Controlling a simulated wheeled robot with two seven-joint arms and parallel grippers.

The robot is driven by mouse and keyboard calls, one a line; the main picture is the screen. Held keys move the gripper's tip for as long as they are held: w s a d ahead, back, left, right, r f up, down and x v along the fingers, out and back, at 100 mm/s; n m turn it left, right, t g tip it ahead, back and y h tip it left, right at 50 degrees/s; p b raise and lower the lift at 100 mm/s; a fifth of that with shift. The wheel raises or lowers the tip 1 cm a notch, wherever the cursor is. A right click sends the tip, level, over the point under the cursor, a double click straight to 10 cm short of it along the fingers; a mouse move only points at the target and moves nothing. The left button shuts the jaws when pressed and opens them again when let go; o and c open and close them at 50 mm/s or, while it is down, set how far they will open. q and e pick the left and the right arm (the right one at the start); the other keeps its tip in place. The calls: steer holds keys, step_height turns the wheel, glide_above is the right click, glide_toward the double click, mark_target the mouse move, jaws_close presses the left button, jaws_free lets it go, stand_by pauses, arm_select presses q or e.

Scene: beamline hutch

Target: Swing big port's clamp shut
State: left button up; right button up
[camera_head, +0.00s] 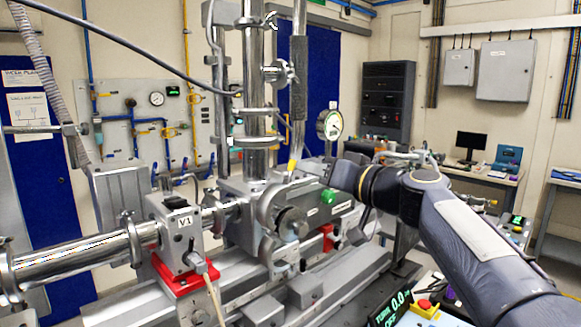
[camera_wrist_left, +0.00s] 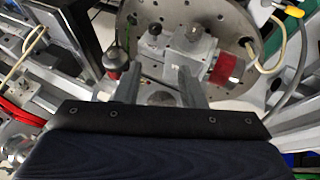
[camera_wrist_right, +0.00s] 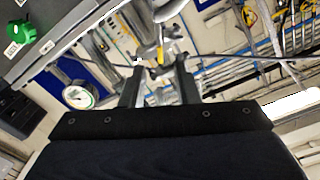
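A large grey curved clamp half (camera_head: 266,208) stands around the big port (camera_head: 291,223) on the front of the grey chamber block in the head view. I cannot tell how far the clamp is open. My right gripper comes in from the right beside the chamber; in the head view its fingers are mostly hidden. In the right wrist view my right gripper (camera_wrist_right: 159,84) has its fingers apart. A yellow-tipped metal part (camera_wrist_right: 160,54) shows beyond them. My left gripper (camera_wrist_left: 158,86) is open and empty in the left wrist view, out of the head view.
A valve block marked V1 (camera_head: 183,230) and a shiny pipe (camera_head: 85,260) stand at left. A green knob (camera_head: 328,195) and a gauge (camera_head: 330,124) are near my right arm. A round perforated plate (camera_wrist_left: 235,25) with a red-ended device (camera_wrist_left: 227,68) lies beyond my left gripper.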

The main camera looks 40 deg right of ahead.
mark_target(292, 160)
steer(key=w, duration=0.2)
steer(key=w+p, duration=0.1)
steer(key=w, duration=0.1)
steer(key=w+p, duration=0.1)
steer(key=w, duration=0.1)
steer(key=shift+w+a, duration=0.25)
steer(key=shift+w, duration=0.15)
jaws_close()
